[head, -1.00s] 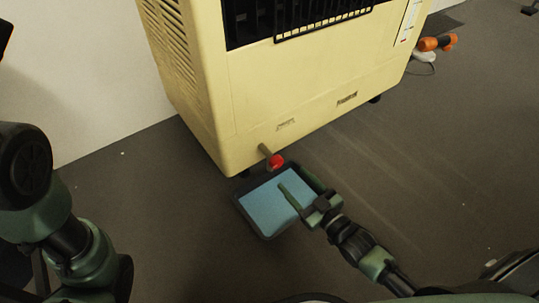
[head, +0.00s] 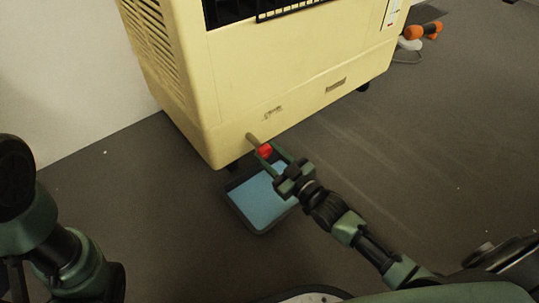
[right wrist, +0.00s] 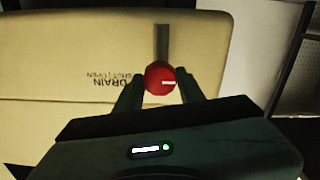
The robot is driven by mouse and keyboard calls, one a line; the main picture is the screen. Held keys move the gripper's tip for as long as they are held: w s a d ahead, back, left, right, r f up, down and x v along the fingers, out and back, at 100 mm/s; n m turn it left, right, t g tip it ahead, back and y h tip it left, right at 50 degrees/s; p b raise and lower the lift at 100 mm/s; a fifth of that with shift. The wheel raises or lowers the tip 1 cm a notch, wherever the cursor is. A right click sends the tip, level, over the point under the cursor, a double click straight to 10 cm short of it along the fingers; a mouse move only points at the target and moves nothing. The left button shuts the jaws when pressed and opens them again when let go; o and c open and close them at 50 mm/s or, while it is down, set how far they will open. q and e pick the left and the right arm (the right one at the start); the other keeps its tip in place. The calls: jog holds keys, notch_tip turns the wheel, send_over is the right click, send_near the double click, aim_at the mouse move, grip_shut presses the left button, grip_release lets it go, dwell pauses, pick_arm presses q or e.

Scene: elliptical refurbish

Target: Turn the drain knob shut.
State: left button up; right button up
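The red drain knob (head: 265,151) sits at the end of a short pipe low on the cream machine (head: 290,75). My right gripper (head: 268,152) is at the knob, one finger on each side of it. In the right wrist view the knob (right wrist: 160,79), with a small white mark, lies between the fingertips (right wrist: 159,80). The fingers look open, with narrow gaps beside the knob; contact is not clear. A label (right wrist: 119,81) reading DRAIN and SHUT/OPEN appears upside down left of the knob. My left gripper is out of view.
A dark tray (head: 236,208) holding blue liquid (head: 262,199) lies on the floor below the knob. A white wall (head: 70,80) stands at the left. An orange-handled object (head: 422,31) lies at the far right. The floor to the right is mostly clear.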

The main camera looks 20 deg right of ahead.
grip_shut()
